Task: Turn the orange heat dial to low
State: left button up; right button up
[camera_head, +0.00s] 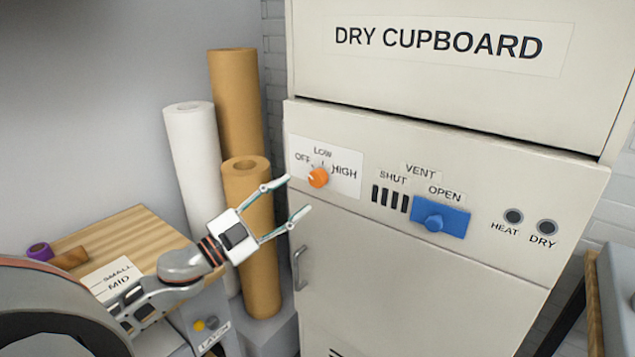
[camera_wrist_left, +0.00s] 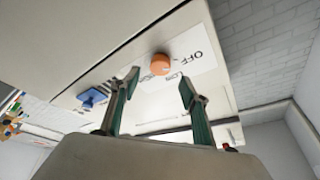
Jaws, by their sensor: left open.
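The orange heat dial (camera_head: 318,177) sits on a white label plate (camera_head: 345,180) on the cupboard front, with OFF to its left, LOW above and HIGH to its right. Its pointer is too small to read with certainty. My left gripper (camera_head: 297,194) is open and empty, in front of the cupboard, left of and a little below the dial in the head view. In the left wrist view, the dial (camera_wrist_left: 161,64) shows beyond the gap between the open fingertips (camera_wrist_left: 160,83), apart from them. My right gripper is not in view.
A blue vent slider (camera_head: 440,221) stands at OPEN, right of the dial, with HEAT (camera_head: 514,216) and DRY (camera_head: 547,227) lamps beyond. A door handle (camera_head: 300,268) lies below. Brown and white rolls (camera_head: 192,140) stand behind my left arm, near a wooden-topped bench (camera_head: 130,235).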

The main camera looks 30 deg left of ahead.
aim_at(314, 181)
pick_arm(q)
jog(key=shift+p+x, duration=0.45)
jog(key=shift+x, duration=2.75)
jog(key=shift+c, duration=0.3)
jog(key=c, duration=1)
